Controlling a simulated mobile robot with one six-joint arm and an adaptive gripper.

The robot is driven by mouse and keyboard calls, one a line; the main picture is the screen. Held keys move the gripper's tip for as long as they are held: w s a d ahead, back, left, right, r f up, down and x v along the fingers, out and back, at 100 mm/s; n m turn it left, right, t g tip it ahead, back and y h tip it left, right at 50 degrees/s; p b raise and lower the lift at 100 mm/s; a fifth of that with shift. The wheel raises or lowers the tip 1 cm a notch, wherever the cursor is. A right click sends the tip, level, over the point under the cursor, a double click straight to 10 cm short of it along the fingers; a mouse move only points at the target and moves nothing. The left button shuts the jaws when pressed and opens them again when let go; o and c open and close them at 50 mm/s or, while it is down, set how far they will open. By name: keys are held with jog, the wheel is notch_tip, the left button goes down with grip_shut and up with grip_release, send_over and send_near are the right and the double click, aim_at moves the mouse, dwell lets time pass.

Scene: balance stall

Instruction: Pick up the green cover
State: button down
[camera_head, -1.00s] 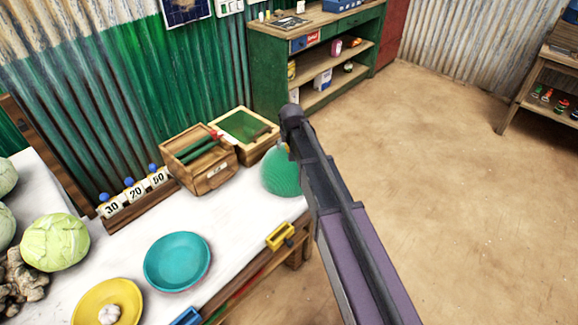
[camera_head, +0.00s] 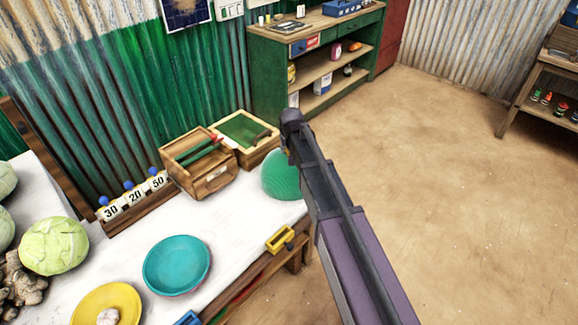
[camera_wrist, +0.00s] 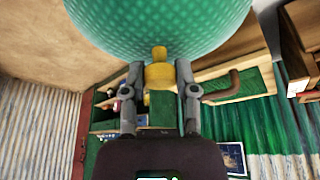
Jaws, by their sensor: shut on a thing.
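The green cover (camera_head: 281,175) is a ribbed dome at the right end of the white-topped table (camera_head: 225,245). In the wrist view the cover (camera_wrist: 160,25) fills the top of the picture, with a yellow knob (camera_wrist: 159,73) on it. My gripper (camera_wrist: 159,75) is shut on that knob, one finger on each side. In the head view my arm hides the gripper and the right part of the cover. I cannot tell whether the cover's rim touches the table.
A wooden box with green bars (camera_head: 200,165) and an open green-lined box (camera_head: 243,135) stand close behind the cover. A teal plate (camera_head: 177,265), yellow plate (camera_head: 85,305) and number blocks (camera_head: 135,195) are to the left. Open floor lies right.

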jog(key=shift+r, duration=0.2)
dwell(0.3)
notch_tip(320, 180, up, 3)
jog(key=p, duration=0.3)
jog(key=s+d+r+p, duration=0.1)
jog(key=s+d+p, duration=0.1)
jog(key=s+d, duration=0.6)
jog(key=s, duration=0.5)
jog(key=shift+s+r, duration=0.3)
jog(key=shift+s, duration=0.1)
jog(key=shift+d, duration=0.1)
dwell(0.4)
